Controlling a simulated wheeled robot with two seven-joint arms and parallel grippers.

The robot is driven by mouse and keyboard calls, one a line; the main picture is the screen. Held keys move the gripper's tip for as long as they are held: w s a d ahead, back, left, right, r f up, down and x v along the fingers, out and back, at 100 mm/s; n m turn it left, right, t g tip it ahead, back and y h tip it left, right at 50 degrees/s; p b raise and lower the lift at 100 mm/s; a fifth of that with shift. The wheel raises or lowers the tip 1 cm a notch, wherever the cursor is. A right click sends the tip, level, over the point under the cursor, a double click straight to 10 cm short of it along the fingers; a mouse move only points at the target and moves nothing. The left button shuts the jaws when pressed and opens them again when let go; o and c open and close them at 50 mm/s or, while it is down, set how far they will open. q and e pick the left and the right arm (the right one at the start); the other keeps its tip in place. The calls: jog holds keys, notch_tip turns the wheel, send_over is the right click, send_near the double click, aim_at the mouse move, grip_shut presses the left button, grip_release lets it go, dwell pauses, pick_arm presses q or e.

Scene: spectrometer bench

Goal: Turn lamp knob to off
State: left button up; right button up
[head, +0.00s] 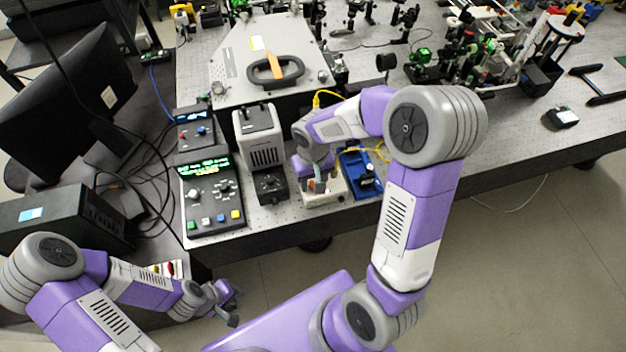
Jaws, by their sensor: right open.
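A grey vented housing (262,142), which looks like the lamp, stands upright on the bench. Its black front base (271,188) carries a small knob (268,182); the knob's setting is too small to read. My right gripper (318,184) is open and points down over a white box (325,194), to the right of the black base and apart from the knob. The arm hides part of the white box. My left gripper (232,305) hangs low in front of the bench edge, away from the lamp; its finger gap is unclear.
A control box with a green display (207,190) stands left of the lamp, with a smaller box (195,130) behind it. A blue tray (361,176) lies right of the white box. A large grey cover with a handle (276,70) sits behind. A yellow cable (322,97) runs nearby.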

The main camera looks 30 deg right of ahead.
grip_shut()
dwell(0.3)
jog(key=n+p, duration=0.1)
jog(key=n, duration=0.4)
jog(key=shift+n, duration=0.3)
jog(key=n+p, duration=0.1)
jog(key=n, duration=0.3)
jog(key=shift+n, duration=0.3)
jog(key=n+p, duration=0.1)
jog(key=n, duration=0.3)
jog(key=shift+n, duration=0.3)
jog(key=n+p, duration=0.2)
jog(key=n, duration=0.3)
jog(key=shift+p, duration=0.35)
